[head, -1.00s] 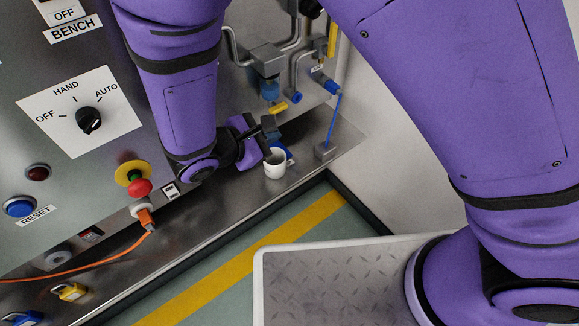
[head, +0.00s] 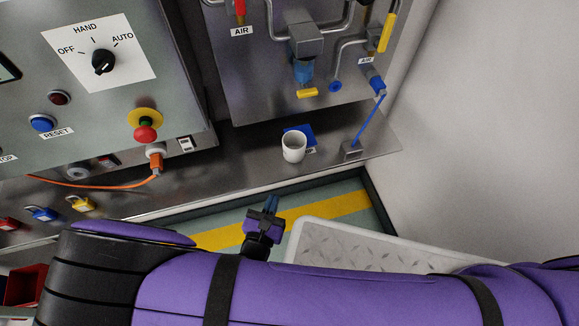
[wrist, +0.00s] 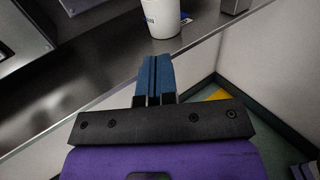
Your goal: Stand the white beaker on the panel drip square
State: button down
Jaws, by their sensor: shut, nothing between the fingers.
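The white beaker (head: 293,148) stands upright on the metal ledge below the panel. It overlaps the blue drip square (head: 299,131) in the head view, and part of the square shows behind it and to its right. Whether its base lies fully on the square is hidden. My gripper (head: 271,204) is shut and empty, in front of the ledge and apart from the beaker. In the wrist view the closed blue fingers (wrist: 154,75) point toward the ledge, with the lower part of the beaker (wrist: 161,17) beyond them.
A small metal block (head: 352,151) with a blue tube stands right of the beaker. Air fittings with a blue bowl (head: 303,70) hang above. An orange plug and cable (head: 155,165) lie to the left. A tread-plate step (head: 340,250) is on the floor.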

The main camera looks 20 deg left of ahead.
send_near(297, 134)
jog(key=shift+w+r, duration=0.1)
jog(key=shift+w, duration=0.3)
dwell(0.4)
jog(key=w, duration=0.7)
jog(key=shift+w+d, duration=0.1)
jog(key=shift+w, duration=0.1)
jog(key=shift+s, duration=0.3)
jog(key=s, duration=1.3)
jog(key=shift+s, duration=0.2)
